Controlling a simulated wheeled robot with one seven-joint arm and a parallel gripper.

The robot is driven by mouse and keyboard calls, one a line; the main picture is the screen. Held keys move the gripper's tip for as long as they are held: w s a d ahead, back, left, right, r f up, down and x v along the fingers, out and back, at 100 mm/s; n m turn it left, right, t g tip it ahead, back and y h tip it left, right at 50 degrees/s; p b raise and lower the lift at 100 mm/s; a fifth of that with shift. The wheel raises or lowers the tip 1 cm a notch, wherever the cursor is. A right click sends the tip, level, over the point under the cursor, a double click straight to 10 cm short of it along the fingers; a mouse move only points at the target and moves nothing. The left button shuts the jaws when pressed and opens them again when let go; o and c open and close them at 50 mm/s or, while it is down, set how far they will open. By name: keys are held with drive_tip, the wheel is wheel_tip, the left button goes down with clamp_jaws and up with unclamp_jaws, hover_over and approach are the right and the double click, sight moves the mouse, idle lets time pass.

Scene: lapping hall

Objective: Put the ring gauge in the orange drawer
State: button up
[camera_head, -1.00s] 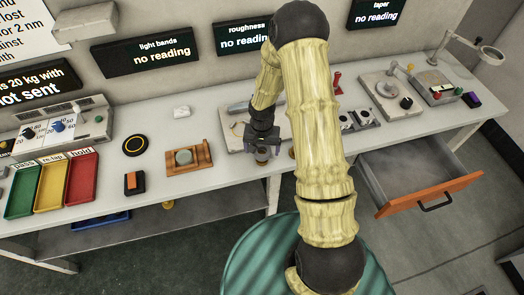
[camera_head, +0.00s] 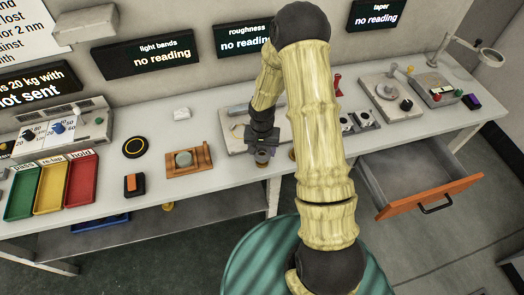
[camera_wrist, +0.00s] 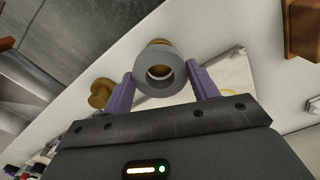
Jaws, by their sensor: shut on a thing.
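The ring gauge (camera_wrist: 143,84), a grey ring with a round hole, sits between the purple fingers of my gripper (camera_wrist: 161,72) in the wrist view. My gripper (camera_head: 262,157) is shut on it at the front edge of the bench, left of my arm's large link. A brass piece (camera_wrist: 160,42) shows behind and through the ring; whether they touch is unclear. The orange drawer (camera_head: 430,194) is pulled open below the bench's right part, and its visible inside looks empty.
A second brass piece (camera_wrist: 101,94) stands close beside the gripper. A wooden block with a grey disc (camera_head: 187,160) lies to the left. The red tray (camera_head: 81,180) and other trays are further left. Instruments (camera_head: 390,97) stand at the bench's right.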

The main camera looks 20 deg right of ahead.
wheel_tip(320, 180, up, 10)
drive_tip(key=b, duration=0.1)
drive_tip(key=shift+f, duration=0.2)
drive_tip(key=shift+f, duration=0.1)
idle(0.5)
